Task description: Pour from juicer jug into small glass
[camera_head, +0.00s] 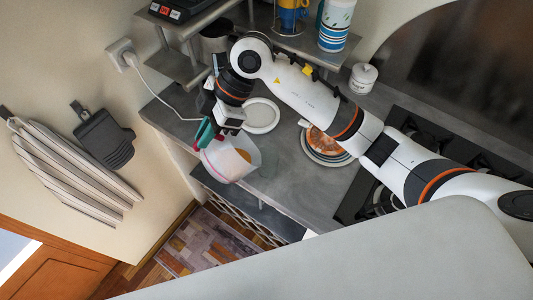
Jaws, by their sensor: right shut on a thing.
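The juicer jug (228,163) is a pale, whitish vessel with a teal handle (205,132). My right gripper (212,124) is shut on the jug by its handle. The jug is tilted and held near the left front edge of the grey counter. A pink-orange patch shows inside its rim; I cannot tell how much juice it holds. My left gripper is not in view.
A white round plate (262,103) lies behind the jug, and a plate with orange-brown food (325,146) stands to the right. A white lidded jar (363,78) and a black gas hob (420,128) are further right. A metal shelf (180,68) overhangs the back left.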

